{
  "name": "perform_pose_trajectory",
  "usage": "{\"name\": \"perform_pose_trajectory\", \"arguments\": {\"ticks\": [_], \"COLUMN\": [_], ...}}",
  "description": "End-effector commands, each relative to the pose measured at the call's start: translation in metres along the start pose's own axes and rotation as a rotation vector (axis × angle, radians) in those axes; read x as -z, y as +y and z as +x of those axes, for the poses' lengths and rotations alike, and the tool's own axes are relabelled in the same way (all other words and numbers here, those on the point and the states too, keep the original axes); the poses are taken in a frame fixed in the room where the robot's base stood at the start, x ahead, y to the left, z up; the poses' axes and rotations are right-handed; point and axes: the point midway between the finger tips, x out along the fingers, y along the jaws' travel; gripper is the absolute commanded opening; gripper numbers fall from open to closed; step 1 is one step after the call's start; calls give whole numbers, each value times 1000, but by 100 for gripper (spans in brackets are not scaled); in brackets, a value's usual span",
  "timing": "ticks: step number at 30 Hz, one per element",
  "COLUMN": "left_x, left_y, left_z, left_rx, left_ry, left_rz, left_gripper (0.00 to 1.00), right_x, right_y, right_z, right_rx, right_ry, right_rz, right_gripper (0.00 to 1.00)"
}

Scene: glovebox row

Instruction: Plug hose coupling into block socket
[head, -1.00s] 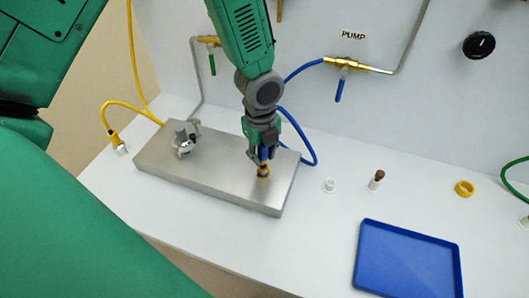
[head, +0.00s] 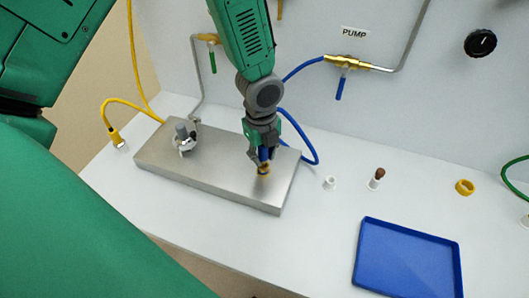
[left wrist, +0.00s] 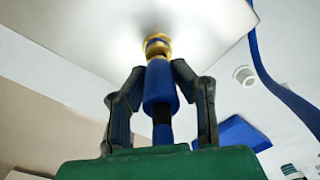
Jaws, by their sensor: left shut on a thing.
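The metal block (head: 225,180) lies on the white bench, and its face shows bright in the left wrist view (left wrist: 105,40). My left gripper (head: 263,155) points down over the block's right end. It is shut on the blue hose coupling (left wrist: 159,85), which shows between the fingers in the left wrist view (left wrist: 158,120). A brass-coloured ring (left wrist: 157,45) is at the coupling's far end, at the block's face. The socket is hidden there, and I cannot tell how deep the coupling sits. The blue hose (head: 314,150) loops behind the gripper. My right gripper is not in view.
A grey knobbed fitting (head: 184,138) stands on the block's left part. A blue tray (head: 408,262), a white cap (head: 329,183), a brown-topped plug (head: 377,178) and a yellow ring (head: 465,187) are to the right. The back panel has a PUMP valve (head: 345,63).

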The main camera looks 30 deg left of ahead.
Motion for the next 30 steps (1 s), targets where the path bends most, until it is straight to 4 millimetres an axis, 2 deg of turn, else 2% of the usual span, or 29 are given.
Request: {"name": "perform_pose_trajectory", "arguments": {"ticks": [24,25,26,27,30], "left_x": [0,0,0,0,0], "left_y": [1,1,1,1,1], "left_z": [21,20,20,20,20], "left_rx": [0,0,0,0,0], "left_ry": [0,0,0,0,0], "left_rz": [0,0,0,0,0], "left_gripper": [0,32,42,46,46], "right_x": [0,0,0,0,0], "right_y": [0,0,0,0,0], "right_z": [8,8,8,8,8], "right_rx": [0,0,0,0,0], "right_ry": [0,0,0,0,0], "right_rz": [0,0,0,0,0], "right_gripper": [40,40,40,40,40]}}
